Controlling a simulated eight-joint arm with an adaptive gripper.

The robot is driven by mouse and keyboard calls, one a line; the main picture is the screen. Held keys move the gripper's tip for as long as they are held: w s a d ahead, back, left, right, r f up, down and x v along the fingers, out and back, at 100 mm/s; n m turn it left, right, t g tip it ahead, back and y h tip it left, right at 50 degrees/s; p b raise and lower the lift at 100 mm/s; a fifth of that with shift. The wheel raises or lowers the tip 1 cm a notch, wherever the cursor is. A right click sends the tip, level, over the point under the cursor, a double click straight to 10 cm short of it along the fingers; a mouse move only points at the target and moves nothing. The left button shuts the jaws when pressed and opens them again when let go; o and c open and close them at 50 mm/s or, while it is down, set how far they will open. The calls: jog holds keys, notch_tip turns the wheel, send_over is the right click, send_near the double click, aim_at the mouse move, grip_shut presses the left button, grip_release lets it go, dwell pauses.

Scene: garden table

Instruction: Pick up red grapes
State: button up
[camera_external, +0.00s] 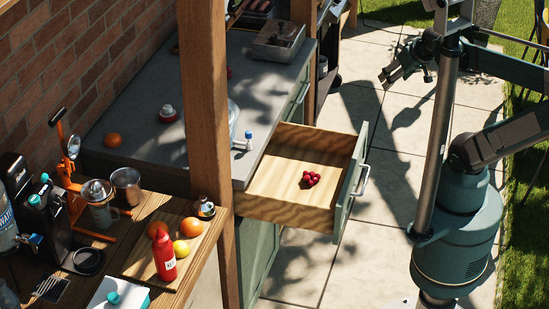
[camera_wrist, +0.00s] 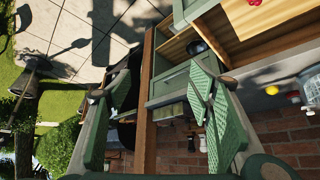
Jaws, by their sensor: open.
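The red grapes (camera_external: 311,178) lie as a small cluster on the floor of an open wooden drawer (camera_external: 275,184), right of its middle. In the wrist view the grapes (camera_wrist: 255,2) show only at the top edge, partly cut off, in the drawer (camera_wrist: 265,22). My gripper (camera_external: 396,78) is raised over the paving at the upper right, well apart from the drawer and grapes. In the wrist view my gripper (camera_wrist: 150,92) has its two green fingers wide apart with nothing held between them.
A wooden post (camera_external: 208,100) stands left of the drawer. A grey counter (camera_external: 200,75) borders the drawer and holds a bottle (camera_external: 248,141) near its edge. A side table at lower left carries a red bottle (camera_external: 163,255) and fruit. The paving (camera_external: 400,120) between drawer and arm is clear.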

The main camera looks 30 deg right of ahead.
jog(key=shift+r, duration=0.1)
